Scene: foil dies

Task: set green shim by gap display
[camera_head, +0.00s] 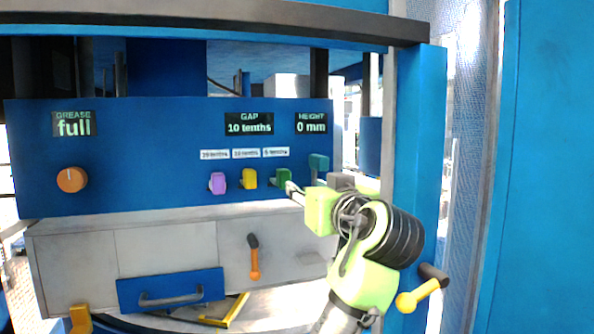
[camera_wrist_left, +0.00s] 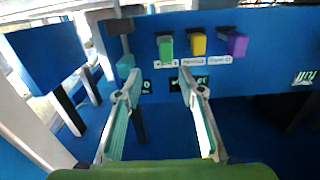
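The gap display (camera_head: 249,124) on the blue panel reads "10 tenths". The green shim (camera_head: 284,177) sticks out of the panel, rightmost of three coloured shims; it shows in the left wrist view (camera_wrist_left: 165,47) too. The yellow shim (camera_head: 249,179) and purple shim (camera_head: 217,183) are to its left. My left gripper (camera_head: 293,190) is close to the green shim in the head view. In the left wrist view, which looks upside down, its fingers (camera_wrist_left: 157,76) are spread and empty, with the green shim beyond the tips. My right gripper is in neither view.
A teal block (camera_head: 318,163) sticks out right of the green shim. Small labels (camera_head: 246,153) sit above the shims. A height display (camera_head: 311,123) reads 0 mm; a grease display (camera_head: 74,123) reads full. An orange knob (camera_head: 71,179) is at left. A blue post (camera_head: 418,150) stands right.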

